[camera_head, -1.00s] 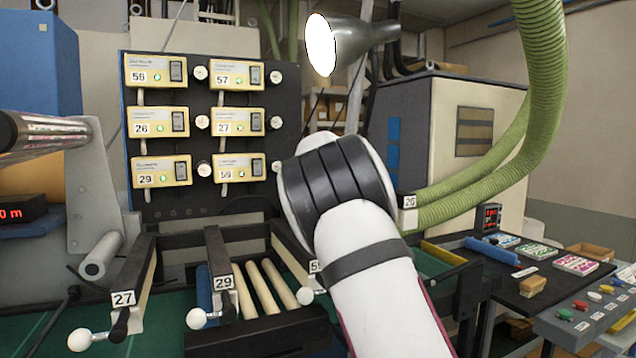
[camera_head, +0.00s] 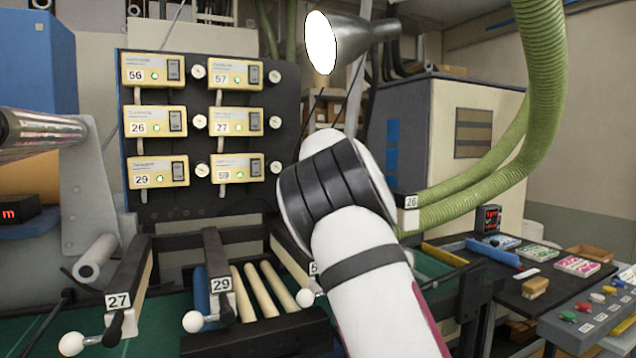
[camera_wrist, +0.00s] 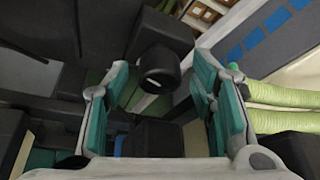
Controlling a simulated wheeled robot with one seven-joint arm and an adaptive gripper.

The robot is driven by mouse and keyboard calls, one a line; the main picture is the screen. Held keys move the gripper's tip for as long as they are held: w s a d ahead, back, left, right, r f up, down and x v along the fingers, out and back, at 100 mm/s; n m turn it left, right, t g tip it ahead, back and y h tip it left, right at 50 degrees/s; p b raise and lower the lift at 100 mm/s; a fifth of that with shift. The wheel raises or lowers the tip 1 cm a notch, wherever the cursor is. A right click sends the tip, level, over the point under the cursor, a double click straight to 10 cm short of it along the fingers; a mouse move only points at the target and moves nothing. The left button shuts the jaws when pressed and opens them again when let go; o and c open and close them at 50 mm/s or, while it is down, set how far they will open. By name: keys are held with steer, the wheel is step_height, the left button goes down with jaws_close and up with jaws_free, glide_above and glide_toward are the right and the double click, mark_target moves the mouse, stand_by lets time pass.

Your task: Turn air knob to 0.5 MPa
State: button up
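A round black knob (camera_wrist: 158,66) with a short white mark on its face shows in the wrist view, at the top middle. It appears to be the air knob; no pressure scale can be read. My gripper (camera_wrist: 161,80) is open, with a teal-padded finger on each side of the knob in the picture. I see gaps between the knob and both fingers, and cannot tell how far ahead of the fingertips it is. In the head view my white arm hides the gripper and the knob.
A black panel with yellow controllers (camera_head: 153,121) and small round gauges (camera_head: 274,122) stands left of my arm. Green hoses (camera_head: 490,180) curve along its right, also showing in the wrist view (camera_wrist: 285,95). Numbered black arms (camera_head: 215,262) and wooden rollers lie below.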

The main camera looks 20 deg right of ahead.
step_height(320, 180, up, 10)
stand_by(0.7)
